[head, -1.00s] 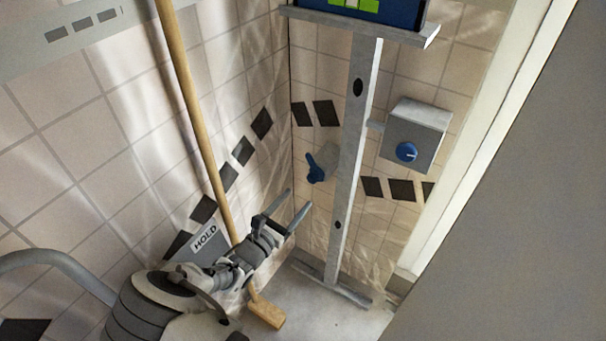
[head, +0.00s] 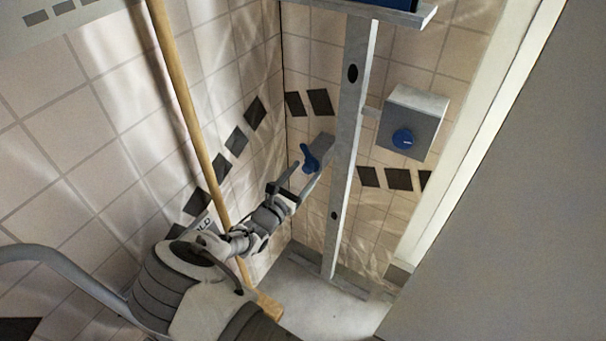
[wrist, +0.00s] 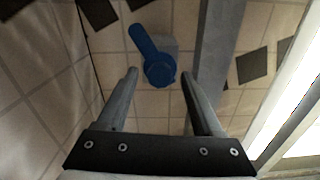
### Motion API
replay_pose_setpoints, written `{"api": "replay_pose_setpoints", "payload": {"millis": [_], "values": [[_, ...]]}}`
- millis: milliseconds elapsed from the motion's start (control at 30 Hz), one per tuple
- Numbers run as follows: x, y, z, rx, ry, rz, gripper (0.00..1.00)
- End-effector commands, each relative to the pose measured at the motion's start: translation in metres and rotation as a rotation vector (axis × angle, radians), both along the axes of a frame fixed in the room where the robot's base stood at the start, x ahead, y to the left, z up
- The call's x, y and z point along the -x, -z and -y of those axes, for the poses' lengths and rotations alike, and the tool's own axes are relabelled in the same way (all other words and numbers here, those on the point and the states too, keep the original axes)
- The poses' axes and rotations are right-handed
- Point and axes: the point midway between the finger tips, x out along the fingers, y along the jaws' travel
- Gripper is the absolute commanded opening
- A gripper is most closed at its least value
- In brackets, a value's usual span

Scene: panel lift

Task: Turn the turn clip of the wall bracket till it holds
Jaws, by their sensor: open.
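The blue turn clip (head: 309,158) sits on a grey wall bracket (head: 324,141) low on the tiled back wall, left of the grey upright post. In the wrist view the clip (wrist: 158,68) lies ahead, between and just beyond my fingertips, its lever slanting up to the left. The bracket block (wrist: 172,46) shows behind it. My gripper (head: 299,178) is open and empty, just below the clip in the head view. The wrist view shows a gap between my two fingers (wrist: 160,76). I cannot tell whether a finger touches the clip.
The grey post (head: 345,140) stands close to the right of the clip. A grey box with a blue knob (head: 412,125) hangs right of the post. A wooden-handled tool (head: 188,105) leans on the left. A large grey panel (head: 510,210) fills the right side.

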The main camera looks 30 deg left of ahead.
Motion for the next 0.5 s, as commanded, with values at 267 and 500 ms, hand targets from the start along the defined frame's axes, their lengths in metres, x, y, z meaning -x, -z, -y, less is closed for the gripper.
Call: {"api": "replay_pose_setpoints", "payload": {"millis": [267,500], "values": [[0.0004,0.0,0.0,0.0,0.0,0.0,0.21],[0.0005,0.0,0.0,0.0,0.0,0.0,0.0]]}}
